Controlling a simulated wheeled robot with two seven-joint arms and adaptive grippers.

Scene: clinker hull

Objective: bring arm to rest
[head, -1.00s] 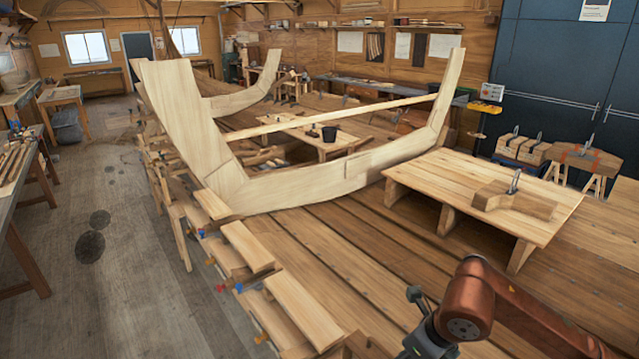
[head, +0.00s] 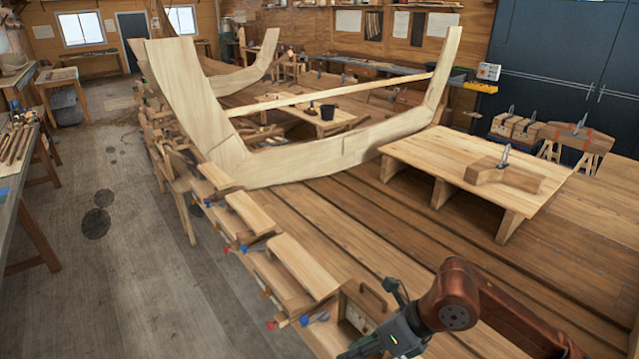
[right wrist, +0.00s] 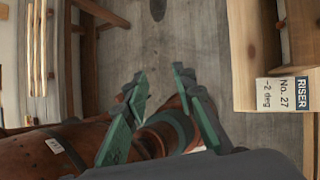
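My right arm (head: 455,295) comes in from the lower right of the head view, over the planked floor. Its wrist reaches the bottom edge, and the fingers are not visible there. In the right wrist view my right gripper (right wrist: 159,78) shows two green fingers spread apart, with nothing held between them. A brown link of one of my arms shows behind the fingers.
Wooden blocks with clamps (head: 300,265) line the platform edge near my right wrist. A riser label (right wrist: 283,91) is on timber at right in the wrist view. A low table (head: 470,165) and pale hull frame (head: 330,160) stand beyond. The grey floor (head: 110,270) at left is mostly clear.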

